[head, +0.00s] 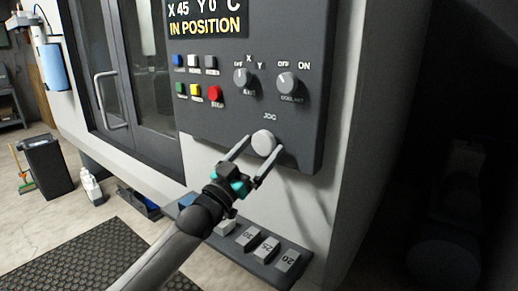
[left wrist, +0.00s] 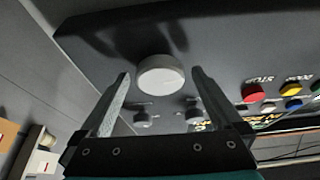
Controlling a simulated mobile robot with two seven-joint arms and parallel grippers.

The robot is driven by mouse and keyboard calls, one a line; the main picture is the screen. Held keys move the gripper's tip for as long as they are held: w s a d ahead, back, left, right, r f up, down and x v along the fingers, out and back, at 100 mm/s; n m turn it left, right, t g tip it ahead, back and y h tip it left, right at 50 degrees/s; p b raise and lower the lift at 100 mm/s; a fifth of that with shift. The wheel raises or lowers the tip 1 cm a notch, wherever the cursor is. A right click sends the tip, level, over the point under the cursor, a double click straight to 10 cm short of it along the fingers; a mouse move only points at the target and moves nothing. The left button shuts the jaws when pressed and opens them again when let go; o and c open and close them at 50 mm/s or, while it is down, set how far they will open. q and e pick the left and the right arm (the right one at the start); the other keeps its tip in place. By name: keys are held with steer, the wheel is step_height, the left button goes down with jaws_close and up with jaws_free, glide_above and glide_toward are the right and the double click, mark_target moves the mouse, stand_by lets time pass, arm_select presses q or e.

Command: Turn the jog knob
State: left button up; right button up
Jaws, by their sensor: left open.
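The jog knob (head: 264,143) is a round light-grey knob low on the dark control panel (head: 300,130), under the label JOG. It also shows in the left wrist view (left wrist: 160,75), beyond and between my fingertips. My left gripper (head: 262,145) is open, with one finger on each side of the knob. In the left wrist view, gaps show between the knob and both fingers of my left gripper (left wrist: 160,78); I cannot tell whether the tips reach past its face. My right gripper is not in view.
Above the knob are the axis knob (head: 241,80), the coolant knob (head: 287,84) and several coloured buttons, including a red stop button (head: 215,94). A display (head: 205,18) reads IN POSITION. A ledge with numbered blocks (head: 250,238) juts out below my left gripper.

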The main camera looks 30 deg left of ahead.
arm_select(q)
steer(key=shift+w, duration=0.1)
steer(key=c, duration=1.3)
steer(key=shift+m+h, duration=0.4)
steer(key=shift+m, duration=0.2)
steer(key=m+h, duration=0.2)
steer(key=m, duration=0.2)
steer(key=shift+a+g, duration=0.15)
steer(key=shift+g, duration=0.25)
steer(key=shift+a+r+m+g+h+p, duration=0.1)
steer(key=shift+m+g+h+p, duration=0.35)
steer(key=shift+m, duration=1)
steer(key=shift+r+m+g+h, duration=0.1)
steer(key=shift+m+g+h, duration=0.15)
steer(key=shift+m+h, duration=0.8)
steer(key=shift+m, duration=0.5)
